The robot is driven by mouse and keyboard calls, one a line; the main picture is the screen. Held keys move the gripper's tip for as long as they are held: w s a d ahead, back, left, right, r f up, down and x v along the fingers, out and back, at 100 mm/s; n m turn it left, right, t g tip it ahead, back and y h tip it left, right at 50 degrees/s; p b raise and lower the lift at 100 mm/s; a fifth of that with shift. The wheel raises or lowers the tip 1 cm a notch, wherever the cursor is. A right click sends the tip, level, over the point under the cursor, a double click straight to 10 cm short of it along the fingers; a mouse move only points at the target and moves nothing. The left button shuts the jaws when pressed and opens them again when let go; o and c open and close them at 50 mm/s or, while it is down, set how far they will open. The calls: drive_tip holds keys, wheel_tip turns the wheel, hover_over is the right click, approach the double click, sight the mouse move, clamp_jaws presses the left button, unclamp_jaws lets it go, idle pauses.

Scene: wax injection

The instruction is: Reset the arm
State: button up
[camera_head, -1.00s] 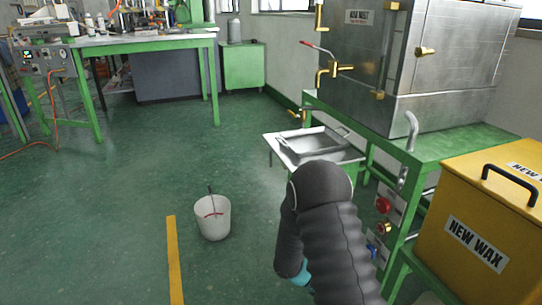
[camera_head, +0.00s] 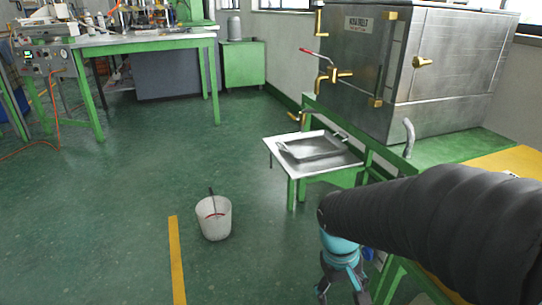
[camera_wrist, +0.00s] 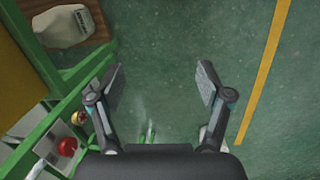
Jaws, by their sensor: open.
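My gripper (camera_wrist: 160,92) is open and empty in the wrist view, its two fingers spread over the green floor. In the head view my gripper (camera_head: 343,288) hangs pointing down at the lower right, below the dark-sleeved arm. It is beside the green bench and to the right of the white bucket, touching neither as far as I can see. The lower ends of the fingers are close to the bottom edge of the head view.
The wax melter (camera_head: 405,65) stands on the green bench. A metal tray (camera_head: 312,147) lies on a small white-topped stand. A white bucket (camera_head: 213,222) stands on the floor beside a yellow line (camera_head: 176,262). Open floor lies left.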

drive_tip(key=s+r+m+t+y+p, duration=0.1)
drive_tip(key=s+r+t, duration=0.2)
drive_tip(key=r, duration=0.5)
drive_tip(key=s+r+m+t+p, duration=0.1)
drive_tip(key=s+r+t+p, duration=0.1)
drive_tip(key=r, duration=0.6)
drive_tip(key=shift+s+d+r+m+t+y, duration=0.35)
drive_tip(key=shift+s+t, duration=0.25)
drive_tip(key=shift+s, duration=0.4)
